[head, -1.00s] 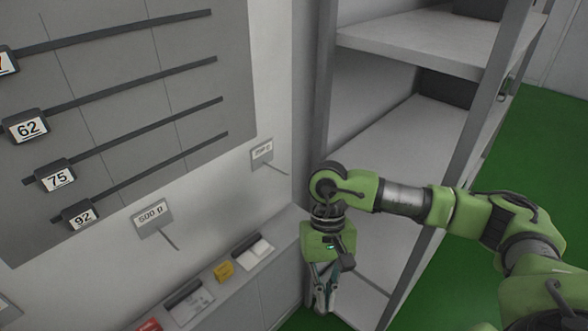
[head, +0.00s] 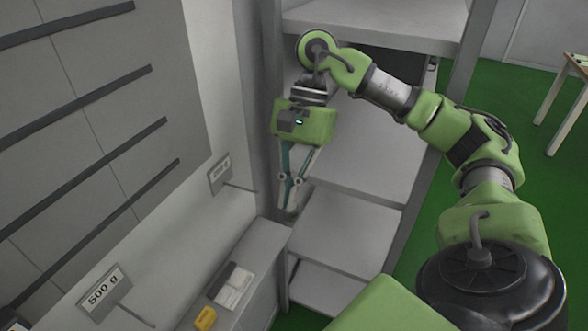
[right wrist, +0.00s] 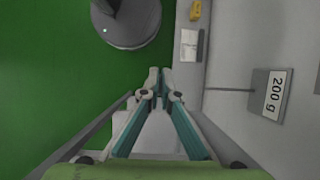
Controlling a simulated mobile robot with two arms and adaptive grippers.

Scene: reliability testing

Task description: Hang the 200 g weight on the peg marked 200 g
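The peg marked 200 g is a thin rod (right wrist: 228,90) on the wall, with a grey sign (right wrist: 268,93) readable in the right wrist view. In the head view its sign (head: 219,174) is too blurred to read. My right gripper (head: 290,207) points down, to the right of that peg and in front of the shelving. In the right wrist view its fingertips (right wrist: 160,77) are together, and I see nothing clearly held between them. The 200 g weight is not visible in either view. My left gripper is not in view.
A peg with a 500 g sign (head: 103,291) is on the wall at lower left. A ledge (head: 262,240) below holds a white-and-dark item (head: 232,287) and a yellow block (head: 205,318). Grey shelving (head: 345,225) stands behind my right gripper.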

